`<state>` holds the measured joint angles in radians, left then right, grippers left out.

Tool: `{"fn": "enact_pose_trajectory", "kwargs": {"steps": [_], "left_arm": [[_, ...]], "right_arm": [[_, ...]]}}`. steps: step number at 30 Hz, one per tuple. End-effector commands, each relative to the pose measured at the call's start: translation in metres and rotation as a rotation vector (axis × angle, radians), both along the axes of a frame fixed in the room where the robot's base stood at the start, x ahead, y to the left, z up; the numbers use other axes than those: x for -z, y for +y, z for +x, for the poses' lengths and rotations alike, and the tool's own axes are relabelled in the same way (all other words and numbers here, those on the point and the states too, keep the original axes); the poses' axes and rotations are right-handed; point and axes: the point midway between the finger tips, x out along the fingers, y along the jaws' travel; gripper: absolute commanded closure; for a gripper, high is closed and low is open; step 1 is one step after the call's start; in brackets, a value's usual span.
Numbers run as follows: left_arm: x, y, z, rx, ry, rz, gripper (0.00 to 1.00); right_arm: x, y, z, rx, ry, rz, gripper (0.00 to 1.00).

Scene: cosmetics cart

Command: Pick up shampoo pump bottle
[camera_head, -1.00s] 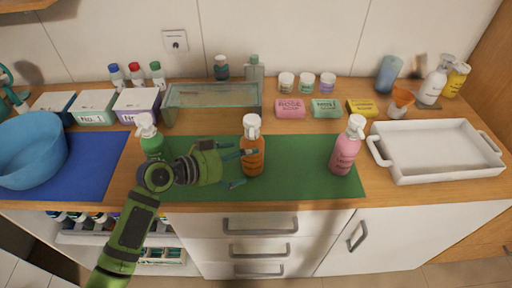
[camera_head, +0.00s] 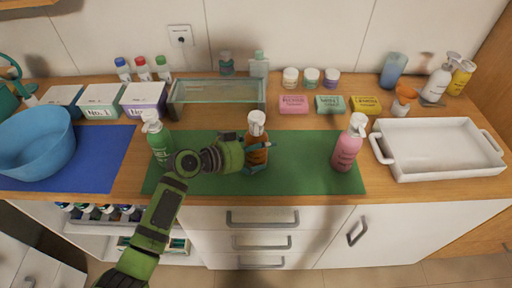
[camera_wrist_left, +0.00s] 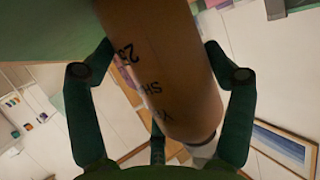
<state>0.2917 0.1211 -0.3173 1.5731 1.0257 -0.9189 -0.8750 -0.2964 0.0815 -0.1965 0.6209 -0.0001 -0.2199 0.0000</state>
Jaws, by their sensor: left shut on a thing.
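An orange-brown pump bottle with a white pump head (camera_head: 257,124) stands upright on the green mat (camera_head: 305,150). My left gripper (camera_head: 255,153) is shut around its body from the left. The left wrist view shows the bottle's printed orange body (camera_wrist_left: 165,65) between the gripper's fingers (camera_wrist_left: 160,90). A green pump bottle (camera_head: 158,140) stands at the mat's left end, close behind my left arm. A pink pump bottle (camera_head: 347,147) stands at the mat's right end. My right gripper is not in view.
A blue bowl (camera_head: 35,148) stands on a blue mat at left. A white tray (camera_head: 440,173) is at right. A glass box (camera_head: 215,92) stands behind the mat, with several soap boxes and small jars to its right. The mat between the orange and pink bottles is clear.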

Motion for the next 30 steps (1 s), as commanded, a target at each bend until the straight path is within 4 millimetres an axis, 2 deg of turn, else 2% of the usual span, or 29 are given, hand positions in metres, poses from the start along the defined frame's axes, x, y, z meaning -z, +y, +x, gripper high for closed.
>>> {"fn": "enact_pose_trajectory", "kwargs": {"steps": [4,10,16,24,30], "left_arm": [[-0.001,0.0,0.0,0.0,-0.002,-0.001,0.63],[-0.011,0.0,0.001,0.001,-0.006,0.0,0.63],[-0.044,0.0,0.001,0.001,-0.013,0.001,0.63],[-0.079,-0.056,-0.034,0.006,-0.008,-0.005,0.63],[-0.1,-0.085,-0.052,0.003,-0.005,-0.005,0.63]], "right_arm": [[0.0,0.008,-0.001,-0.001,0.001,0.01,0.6],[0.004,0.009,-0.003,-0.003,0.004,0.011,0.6],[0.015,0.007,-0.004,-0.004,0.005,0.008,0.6],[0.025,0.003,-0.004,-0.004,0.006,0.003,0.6],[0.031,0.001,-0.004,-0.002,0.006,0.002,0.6]]}}
